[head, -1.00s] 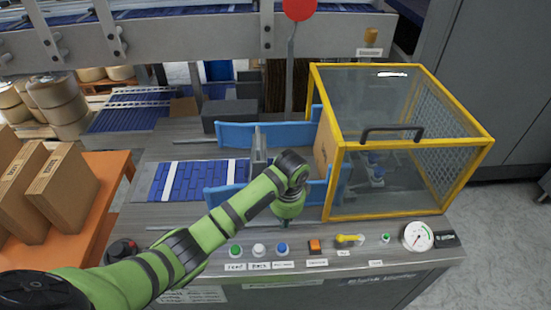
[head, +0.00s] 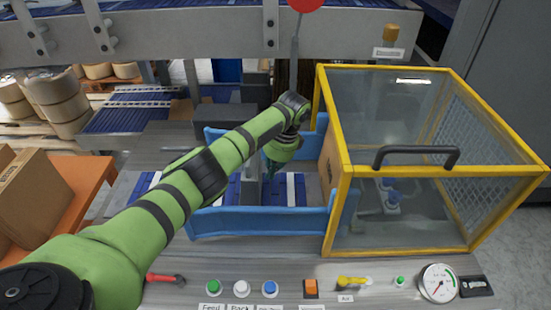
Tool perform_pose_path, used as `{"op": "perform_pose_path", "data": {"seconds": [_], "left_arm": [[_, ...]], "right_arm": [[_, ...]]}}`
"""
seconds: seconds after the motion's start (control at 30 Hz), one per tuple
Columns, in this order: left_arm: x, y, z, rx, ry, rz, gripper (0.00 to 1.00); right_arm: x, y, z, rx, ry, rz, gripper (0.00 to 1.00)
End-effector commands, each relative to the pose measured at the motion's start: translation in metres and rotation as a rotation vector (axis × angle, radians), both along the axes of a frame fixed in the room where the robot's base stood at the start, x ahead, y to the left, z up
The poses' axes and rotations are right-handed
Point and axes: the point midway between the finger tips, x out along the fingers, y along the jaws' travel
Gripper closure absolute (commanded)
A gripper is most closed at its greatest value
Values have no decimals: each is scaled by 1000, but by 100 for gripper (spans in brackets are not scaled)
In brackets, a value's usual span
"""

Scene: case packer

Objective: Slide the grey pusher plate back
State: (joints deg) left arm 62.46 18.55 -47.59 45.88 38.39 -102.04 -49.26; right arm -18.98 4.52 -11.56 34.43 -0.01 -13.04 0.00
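The grey pusher plate (head: 250,186) stands upright between the two blue guide rails, the far one (head: 222,138) and the near one (head: 255,221). My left gripper (head: 268,172) points down between the rails, just right of the plate. Its fingers are small, dark and partly covered by my green wrist, so I cannot tell whether they are open or touch the plate. My forearm hides part of the lane left of the plate. My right gripper is not in view.
A yellow-framed clear guard (head: 345,200) with a black handle (head: 415,152) stands right of the lane, a brown carton (head: 327,160) at its left side. A button panel (head: 241,287) runs along the front. An orange table (head: 88,185) with cartons is at left.

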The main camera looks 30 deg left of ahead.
Motion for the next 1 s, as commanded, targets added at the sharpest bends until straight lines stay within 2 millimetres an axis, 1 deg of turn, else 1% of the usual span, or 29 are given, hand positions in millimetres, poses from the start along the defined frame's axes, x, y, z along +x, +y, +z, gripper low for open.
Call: {"op": "perform_pose_path", "data": {"seconds": [0.03, 0.1, 0.2, 0.3, 0.47, 0.67, 0.77, 0.87, 1.0], "left_arm": [[-2, 2, -7, 1, 3, 2, 100], [-2, 4, -16, 0, 1, 1, 100], [-3, 5, -24, 0, 1, 1, 100], [-3, 6, -28, 0, 0, 0, 100], [-3, 6, -29, 0, -1, 0, 100], [-3, 7, -28, 0, -1, 0, 100], [-5, 11, -26, 0, 0, 1, 100], [-11, 22, -24, 1, 0, 2, 100], [-24, 49, -21, 4, 4, 6, 100]], "right_arm": [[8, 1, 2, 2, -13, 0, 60], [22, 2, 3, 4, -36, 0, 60], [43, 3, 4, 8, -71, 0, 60], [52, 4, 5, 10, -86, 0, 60], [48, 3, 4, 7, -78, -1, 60], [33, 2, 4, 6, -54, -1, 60], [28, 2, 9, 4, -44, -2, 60], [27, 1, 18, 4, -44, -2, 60], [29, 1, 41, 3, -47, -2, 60]]}}
